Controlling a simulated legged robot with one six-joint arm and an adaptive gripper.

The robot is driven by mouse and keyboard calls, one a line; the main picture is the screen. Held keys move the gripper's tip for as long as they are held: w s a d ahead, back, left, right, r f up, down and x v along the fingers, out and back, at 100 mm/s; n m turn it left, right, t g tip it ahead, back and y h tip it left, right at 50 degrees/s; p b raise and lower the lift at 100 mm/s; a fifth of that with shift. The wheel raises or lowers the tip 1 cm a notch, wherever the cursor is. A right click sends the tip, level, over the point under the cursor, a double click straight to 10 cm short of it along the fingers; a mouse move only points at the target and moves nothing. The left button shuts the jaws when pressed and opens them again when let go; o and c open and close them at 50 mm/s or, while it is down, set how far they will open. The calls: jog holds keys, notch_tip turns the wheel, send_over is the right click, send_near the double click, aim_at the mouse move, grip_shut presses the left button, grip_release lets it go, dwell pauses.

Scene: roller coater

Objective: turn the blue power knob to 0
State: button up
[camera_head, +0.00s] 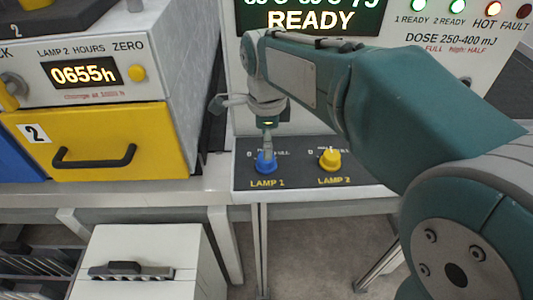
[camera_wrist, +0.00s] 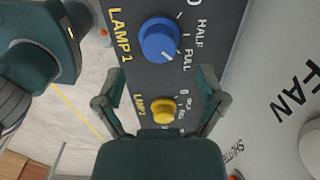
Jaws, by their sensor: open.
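The blue knob (camera_head: 265,163) sits on the dark panel above the yellow label LAMP 1. In the wrist view the blue knob (camera_wrist: 159,38) is at the top, beside the marks 0, HALF and FULL. A pale mark on its lower right side seems to point towards FULL. My gripper (camera_head: 268,146) hangs over the blue knob in the head view, overlapping it there; I cannot tell whether it touches. In the wrist view my gripper (camera_wrist: 160,94) is open and empty, its two fingers spread wide, with the blue knob beyond the fingertips.
The yellow LAMP 2 knob (camera_head: 329,158) is close to the right on the same panel (camera_head: 298,178). In the wrist view it (camera_wrist: 163,111) shows between the fingers. A yellow drawer (camera_head: 95,140) with a black handle is at left. A display reads READY above.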

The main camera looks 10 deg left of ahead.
aim_at(264, 167)
notch_tip(264, 167, down, 4)
jog(key=shift+a+f, duration=0.15)
jog(key=shift+f, duration=0.05)
jog(key=c, duration=1.2)
